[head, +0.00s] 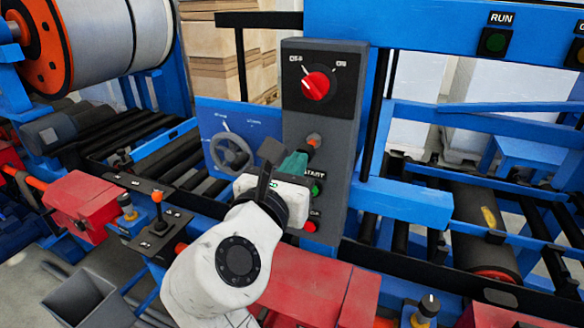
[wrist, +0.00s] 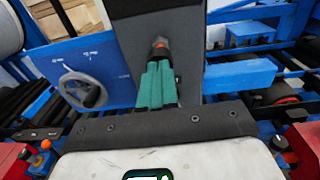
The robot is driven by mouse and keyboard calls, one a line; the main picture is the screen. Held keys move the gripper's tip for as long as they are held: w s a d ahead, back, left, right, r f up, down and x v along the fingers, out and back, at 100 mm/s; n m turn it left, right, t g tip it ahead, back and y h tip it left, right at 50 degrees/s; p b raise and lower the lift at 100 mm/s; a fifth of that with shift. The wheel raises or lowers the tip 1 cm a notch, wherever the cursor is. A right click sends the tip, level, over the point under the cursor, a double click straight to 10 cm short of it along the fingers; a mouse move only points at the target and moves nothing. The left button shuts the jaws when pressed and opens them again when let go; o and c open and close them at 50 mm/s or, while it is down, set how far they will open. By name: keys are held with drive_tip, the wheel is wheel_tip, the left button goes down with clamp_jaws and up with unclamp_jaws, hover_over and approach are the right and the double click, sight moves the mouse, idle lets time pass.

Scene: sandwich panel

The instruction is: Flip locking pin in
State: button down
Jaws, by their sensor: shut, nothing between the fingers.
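A small pin with an orange-red tip (head: 314,141) sticks out from the face of the grey control box (head: 300,120), below the rotary switch. It looks like the locking pin, though no label on it is readable. In the wrist view, the pin's dark and orange-red end (wrist: 160,47) shows just beyond the fingertips. My gripper (head: 297,160) has teal fingers, pressed together and empty, in front of the box just below the pin. The fingers also show in the wrist view (wrist: 159,68). I cannot tell whether the fingertips touch the pin.
A red rotary switch (head: 316,86) sits above the pin; green (head: 316,188) and red (head: 310,226) buttons sit below it, close to my wrist. A grey handwheel (head: 231,153) on a blue panel stands left of my gripper. A small lever panel (head: 150,218) is lower left.

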drive_tip(key=shift+p+x, duration=1)
drive_tip(key=shift+x, duration=0.45)
drive_tip(key=shift+d+r, duration=0.1)
drive_tip(key=shift+r, duration=0.1)
drive_tip(key=shift+s, duration=0.1)
